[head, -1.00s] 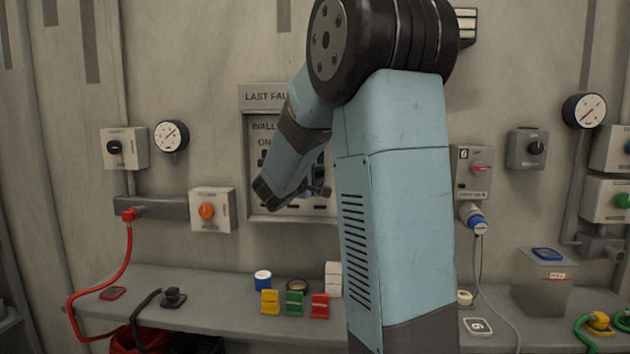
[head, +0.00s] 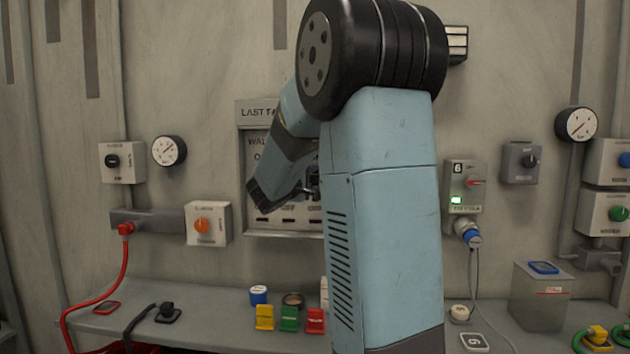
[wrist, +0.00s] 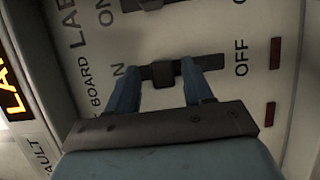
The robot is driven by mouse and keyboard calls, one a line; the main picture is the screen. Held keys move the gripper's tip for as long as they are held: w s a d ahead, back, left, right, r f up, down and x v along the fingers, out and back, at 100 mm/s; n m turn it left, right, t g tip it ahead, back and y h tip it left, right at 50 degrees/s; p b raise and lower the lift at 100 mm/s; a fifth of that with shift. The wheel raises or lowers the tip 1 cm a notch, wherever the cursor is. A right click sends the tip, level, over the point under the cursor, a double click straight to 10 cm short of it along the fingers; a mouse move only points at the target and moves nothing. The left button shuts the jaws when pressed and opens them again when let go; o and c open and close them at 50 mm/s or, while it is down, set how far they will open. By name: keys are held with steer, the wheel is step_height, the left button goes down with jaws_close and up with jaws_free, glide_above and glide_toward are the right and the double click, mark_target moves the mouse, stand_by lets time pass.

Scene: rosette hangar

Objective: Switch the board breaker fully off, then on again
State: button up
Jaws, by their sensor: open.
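The board breaker (wrist: 161,73) is a dark lever in a horizontal slot, beside the word BOARD in the wrist view. Its lever stands toward the ON end of the slot, away from the OFF lettering. My gripper (wrist: 162,67) is open, with one blue-grey finger on each side of the lever. I cannot tell whether either finger touches it. The left finger covers part of the ON lettering. In the head view my arm hides most of the wall panel (head: 270,233) and the breaker.
Another dark switch labelled LAB (wrist: 150,3) sits above in the wrist view. A unit marked 6 (head: 462,180) has a lit green lamp. An orange-knob box (head: 207,224) is left of the panel.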

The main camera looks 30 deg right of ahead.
steer(key=shift+a, duration=0.15)
steer(key=v, duration=1.3)
steer(key=shift+a, duration=0.25)
steer(key=shift+s, duration=0.15)
